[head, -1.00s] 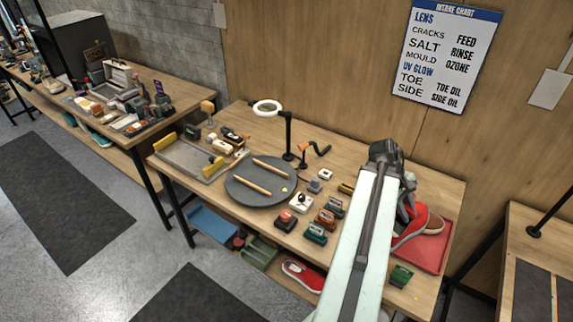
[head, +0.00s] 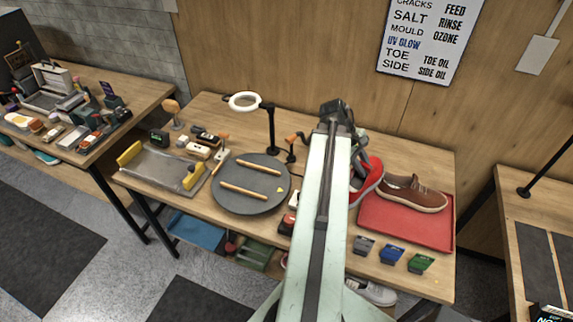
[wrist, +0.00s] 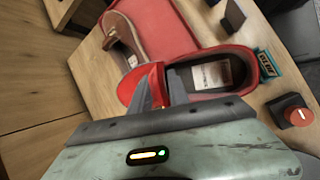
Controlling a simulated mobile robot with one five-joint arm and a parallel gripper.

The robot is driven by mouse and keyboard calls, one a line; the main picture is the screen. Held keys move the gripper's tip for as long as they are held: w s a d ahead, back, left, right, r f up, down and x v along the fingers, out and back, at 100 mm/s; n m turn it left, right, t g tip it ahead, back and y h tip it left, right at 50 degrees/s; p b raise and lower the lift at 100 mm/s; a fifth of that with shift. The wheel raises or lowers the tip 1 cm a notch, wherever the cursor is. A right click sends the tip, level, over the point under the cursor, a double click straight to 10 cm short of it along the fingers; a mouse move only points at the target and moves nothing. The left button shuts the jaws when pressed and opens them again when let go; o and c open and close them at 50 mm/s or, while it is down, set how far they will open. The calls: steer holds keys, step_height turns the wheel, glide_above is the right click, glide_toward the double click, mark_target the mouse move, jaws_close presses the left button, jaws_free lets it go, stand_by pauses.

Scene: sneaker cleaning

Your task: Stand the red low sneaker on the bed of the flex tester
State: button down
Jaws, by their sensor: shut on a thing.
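The red low sneaker (head: 370,181) shows in the head view, partly hidden behind my arm, at the left edge of the red tray. In the wrist view the sneaker (wrist: 212,72) lies across my gripper (wrist: 161,88), whose fingers are shut on its red upper at one end. The sneaker's dark lining and pale insole label face the wrist camera. In the head view my gripper is hidden behind the arm. A grey metal bed with yellow end blocks, seemingly the flex tester (head: 158,172), stands at the left of the table; no shoe is on it.
A brown shoe (head: 415,193) sits on the red tray (head: 400,230). A round dark turntable (head: 250,203) with two wooden rods lies between my arm and the metal bed. A ring lamp (head: 243,101) stands behind. Small coloured blocks lie near the front edge.

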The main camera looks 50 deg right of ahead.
steer(key=w+d+f+n+t+h+b, duration=0.25)
steer(key=w+d+n+t, duration=0.65)
steer(key=w+d+n, duration=0.75)
steer(key=shift+n, duration=0.45)
steer(key=f+b, duration=0.6)
steer(key=b, duration=0.1)
steer(key=f+b, duration=0.3)
steer(key=f, duration=0.1)
steer(key=shift+w+a, duration=0.15)
steer(key=shift+a, duration=0.15)
steer(key=shift+r, duration=0.25)
steer(key=c, duration=1.7)
jaws_free()
steer(key=shift+f, duration=0.2)
steer(key=o, duration=0.4)
steer(key=shift+r, duration=0.1)
steer(key=shift+o, duration=0.2)
steer(key=shift+r, duration=0.1)
steer(key=p+v, duration=1)
steer(key=v, duration=0.2)
steer(key=shift+w, duration=0.2)
